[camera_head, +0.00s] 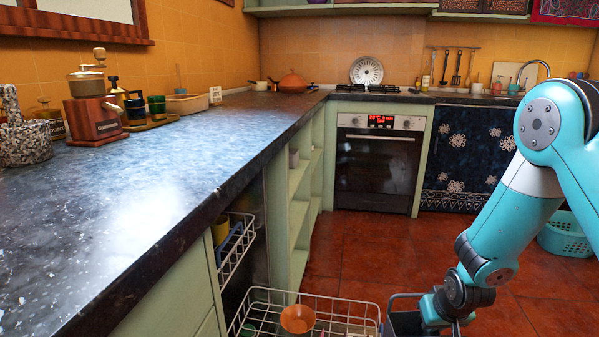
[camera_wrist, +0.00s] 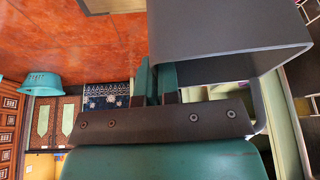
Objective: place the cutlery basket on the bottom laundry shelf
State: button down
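A dark grey basket, which I take for the cutlery basket (camera_head: 405,322), is at the end of my arm, low at the bottom edge of the head view. In the wrist view the cutlery basket (camera_wrist: 225,35) shows as a dark box with a thin handle-like band. My gripper (camera_wrist: 157,72) has its two teal fingers close together against the basket, apparently shut on it; the exact grip is partly hidden. Green open shelves (camera_head: 300,185) stand under the counter; I cannot tell whether these are the laundry shelf.
A wire dishwasher rack (camera_head: 345,325) with a brown bowl (camera_head: 297,319) is pulled out left of the basket. A teal laundry basket (camera_head: 567,238) stands on the floor at right. An oven (camera_head: 377,165) is at the back. The red tile floor (camera_head: 365,255) between is clear.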

notch_tip(320, 180, down, 8)
jog(key=b, duration=0.7)
jog(key=shift+f+b, duration=0.25)
jog(key=shift+b, duration=0.05)
jog(key=s+r+p, duration=0.2)
jog(key=r+p, duration=1.6)
jog(key=r, duration=0.1)
jog(key=s+r+p, duration=0.2)
jog(key=r+p, duration=1.7)
jog(key=r, duration=0.1)
jog(key=s+f, duration=0.4)
jog(key=f, duration=0.1)
jog(key=shift+s+f, duration=0.15)
jog(key=shift+f, duration=0.1)
